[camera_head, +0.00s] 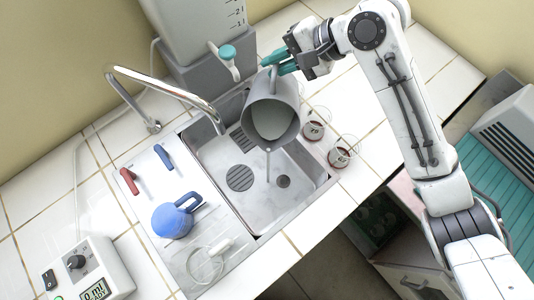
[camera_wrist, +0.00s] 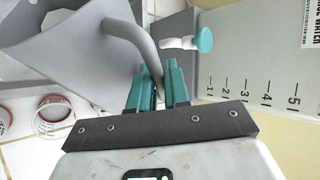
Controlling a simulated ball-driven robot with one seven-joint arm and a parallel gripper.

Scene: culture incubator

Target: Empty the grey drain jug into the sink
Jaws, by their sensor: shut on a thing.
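The grey drain jug (camera_head: 270,108) is tipped over the sink (camera_head: 236,150) in the head view, its mouth facing down and toward the camera. A thin grey stream (camera_head: 268,165) runs from its lip down into the basin, beside the dark drain hole (camera_head: 283,182). My gripper (camera_head: 277,64), with teal fingers, is shut on the jug's handle. In the wrist view my gripper (camera_wrist: 158,85) grips the curved grey handle (camera_wrist: 137,42), and the jug body (camera_wrist: 65,40) shows at upper left. How much liquid is left inside cannot be told.
A large graduated tank (camera_head: 195,30) with a teal-knobbed tap (camera_head: 228,53) stands behind the jug. The faucet (camera_head: 165,90) arches at left.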

